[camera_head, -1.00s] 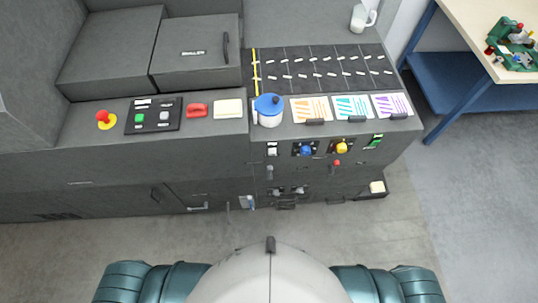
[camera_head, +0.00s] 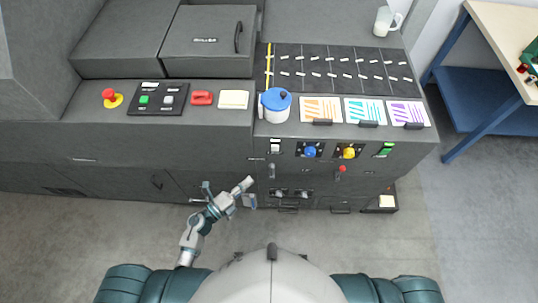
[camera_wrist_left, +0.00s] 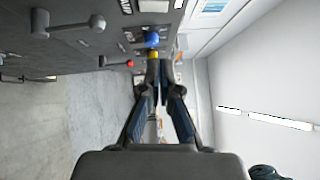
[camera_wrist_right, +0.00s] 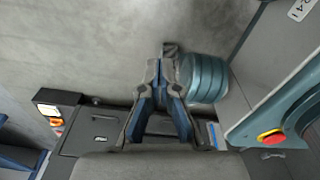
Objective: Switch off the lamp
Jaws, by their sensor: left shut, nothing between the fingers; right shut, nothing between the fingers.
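No lamp stands out clearly; the control panel on the front of the dark grey cabinet has a white rocker switch (camera_head: 275,147), a blue round knob (camera_head: 310,152), a yellow round knob (camera_head: 349,153) and a green switch (camera_head: 386,150). My left gripper (camera_head: 248,184) is shut and empty, in front of the cabinet and below the panel's left end. In the left wrist view its fingers (camera_wrist_left: 160,68) point toward the blue knob (camera_wrist_left: 151,40), apart from it as far as I can tell. My right gripper (camera_wrist_right: 170,52) is shut and empty, seen only in the right wrist view.
A red-tipped lever (camera_head: 342,169) and grey levers stick out below the panel. A blue-lidded pot (camera_head: 276,105), coloured cards (camera_head: 321,109) and a red stop button (camera_head: 109,95) are on the cabinet top. A workbench (camera_head: 505,45) stands right. The floor in front is clear.

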